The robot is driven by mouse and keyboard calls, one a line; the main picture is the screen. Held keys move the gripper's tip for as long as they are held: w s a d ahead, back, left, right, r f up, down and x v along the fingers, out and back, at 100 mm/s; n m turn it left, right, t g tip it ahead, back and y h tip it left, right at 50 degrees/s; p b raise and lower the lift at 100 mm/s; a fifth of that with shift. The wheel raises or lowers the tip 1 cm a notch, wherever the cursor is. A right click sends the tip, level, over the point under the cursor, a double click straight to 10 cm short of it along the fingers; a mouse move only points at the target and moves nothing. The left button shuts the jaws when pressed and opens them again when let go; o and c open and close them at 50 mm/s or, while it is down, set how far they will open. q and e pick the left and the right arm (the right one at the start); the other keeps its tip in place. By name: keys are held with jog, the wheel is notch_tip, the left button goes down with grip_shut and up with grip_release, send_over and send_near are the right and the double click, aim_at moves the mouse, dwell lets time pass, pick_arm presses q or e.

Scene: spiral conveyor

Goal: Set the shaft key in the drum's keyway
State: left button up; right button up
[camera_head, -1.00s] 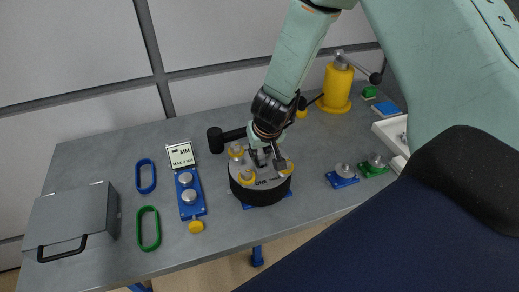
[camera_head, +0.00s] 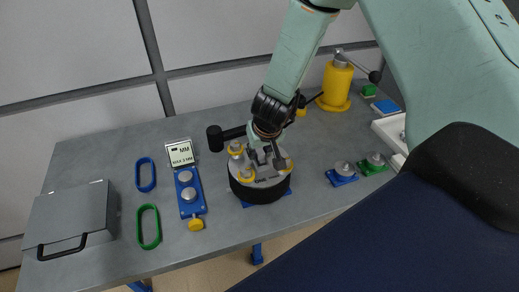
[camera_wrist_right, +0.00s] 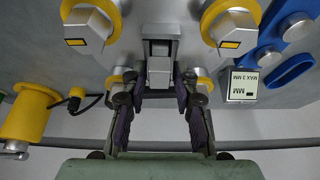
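The drum (camera_head: 262,190) is a black cylinder with a grey top face and yellow-ringed bolts, standing on the bench. My right gripper (camera_head: 267,160) is right above its top face, pointing down. In the right wrist view my gripper (camera_wrist_right: 160,88) has its two dark fingers spread on either side of a light grey block (camera_wrist_right: 160,72), which looks like the shaft key. The fingers appear apart from it. The block lies in line with a grey slotted hub (camera_wrist_right: 161,28), seemingly the keyway; how deep it sits cannot be told. My left gripper is out of view.
A black-headed tool (camera_head: 215,138) lies behind the drum. A blue fixture with round knobs (camera_head: 188,190) and a small sign (camera_head: 181,153) stand to the left. A yellow post with a lever (camera_head: 337,85) stands behind right. Small blue and green blocks sit to the right.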

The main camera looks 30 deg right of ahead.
jog(key=o, duration=0.4)
jog(key=shift+c, duration=0.2)
jog(key=v, duration=1.2)
jog(key=shift+s+f, duration=0.1)
jog(key=s+f+n+g+h, duration=0.1)
jog(key=s+f+g+h, duration=0.1)
jog(key=s+f, duration=1.15)
jog(key=s+a+f+n+g+y, duration=0.1)
jog(key=s+a+f, duration=0.2)
jog(key=s+f, duration=0.3)
jog(key=s+a+f+g+y, duration=0.1)
jog(key=s+a+f+y, duration=0.2)
jog(key=s, duration=0.4)
notch_tip(320, 180, down, 21)
jog(key=a+h+b, duration=0.1)
jog(key=b, duration=2)
jog(key=shift+s, duration=0.35)
